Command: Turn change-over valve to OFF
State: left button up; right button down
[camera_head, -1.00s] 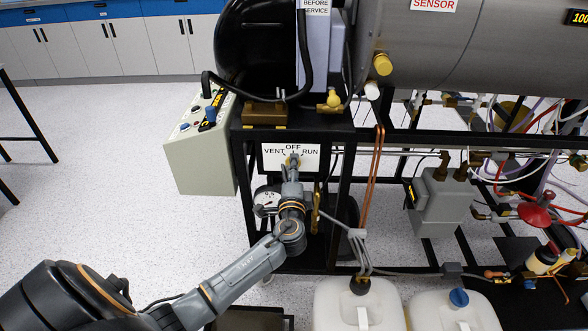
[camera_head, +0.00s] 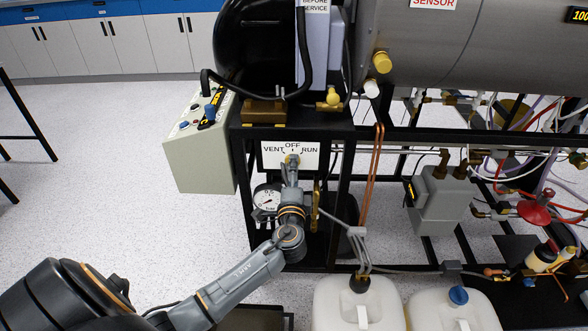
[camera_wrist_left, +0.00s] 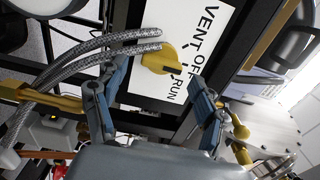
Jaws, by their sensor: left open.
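The change-over valve's yellow knob (camera_wrist_left: 160,60) sits on a white plate (camera_head: 270,156) lettered VENT, OFF and RUN. In the left wrist view the knob's narrow handle points to the lower right, near the OFF and RUN lettering; I cannot tell its exact setting. The knob shows small in the head view (camera_head: 292,160). My left gripper (camera_head: 291,175) is just in front of the plate. In the wrist view its fingers (camera_wrist_left: 160,78) are apart, one on each side of the knob, with nothing held. Contact with the knob cannot be seen. My right gripper is not in view.
A pressure gauge (camera_head: 266,199) is left of my gripper, below the plate. Braided hoses (camera_wrist_left: 90,62) run close to one finger. A black frame (camera_head: 343,200) surrounds the valve. A control box (camera_head: 200,150) stands to the left, and white containers (camera_head: 335,305) stand at lower right.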

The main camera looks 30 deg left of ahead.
pick_arm(q)
jog(key=v, duration=1)
